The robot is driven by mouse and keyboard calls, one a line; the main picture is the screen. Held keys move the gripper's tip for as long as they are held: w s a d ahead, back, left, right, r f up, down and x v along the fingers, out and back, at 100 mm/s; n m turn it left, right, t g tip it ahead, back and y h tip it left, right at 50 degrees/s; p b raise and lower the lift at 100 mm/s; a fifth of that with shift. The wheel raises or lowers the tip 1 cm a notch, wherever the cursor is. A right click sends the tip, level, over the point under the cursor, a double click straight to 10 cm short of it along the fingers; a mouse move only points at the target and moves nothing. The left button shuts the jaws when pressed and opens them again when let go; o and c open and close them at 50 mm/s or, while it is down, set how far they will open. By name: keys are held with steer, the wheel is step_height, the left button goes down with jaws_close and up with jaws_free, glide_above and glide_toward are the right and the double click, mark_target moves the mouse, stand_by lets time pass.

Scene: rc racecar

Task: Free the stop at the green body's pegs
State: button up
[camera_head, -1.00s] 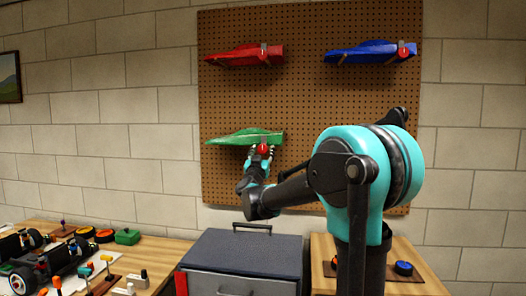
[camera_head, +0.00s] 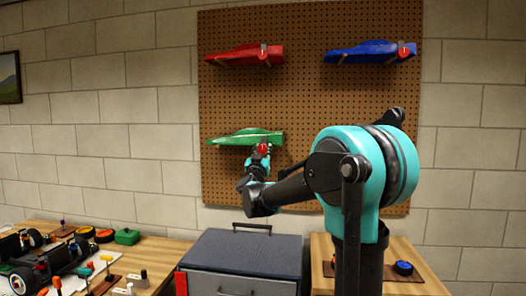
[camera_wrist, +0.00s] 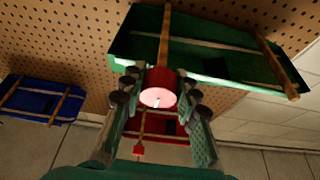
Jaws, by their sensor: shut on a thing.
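The green body (camera_head: 245,138) hangs on pegs on the pegboard's lower left. Its underside (camera_wrist: 215,50) fills the top of the wrist view, with wooden pegs (camera_wrist: 165,35) along it. The stop is a red knob (camera_head: 263,148) near the body's right end. The knob (camera_wrist: 158,97) also shows between my fingers in the wrist view. My gripper (camera_head: 263,153) is shut on the stop, just below the green body. The fingers hide the knob's sides, and I cannot tell how it joins the peg.
A red body (camera_head: 245,55) and a blue body (camera_head: 370,52) hang higher on the pegboard (camera_head: 300,110). A grey cabinet (camera_head: 242,250) stands below. The wooden bench (camera_head: 165,250) at left holds a dark chassis (camera_head: 50,262) and small parts. The board right of the green body is clear.

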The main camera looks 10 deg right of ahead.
steer(key=shift+m, duration=0.4)
steer(key=m+g+h, duration=0.1)
steer(key=m, duration=0.2)
steer(key=m+g+h, duration=0.1)
steer(key=m+h, duration=0.1)
steer(key=m, duration=0.1)
steer(key=shift+a, duration=0.1)
steer(key=m+g+h, duration=0.1)
steer(key=m, duration=0.2)
steer(key=m+g+h, duration=0.1)
steer(key=m, duration=0.2)
steer(key=shift+m, duration=0.3)
steer(key=m+g, duration=0.2)
steer(key=m, duration=0.3)
steer(key=shift+r, duration=0.1)
steer(key=shift+m+g, duration=0.9)
steer(key=shift+m, duration=1.1)
steer(key=o, duration=1.2)
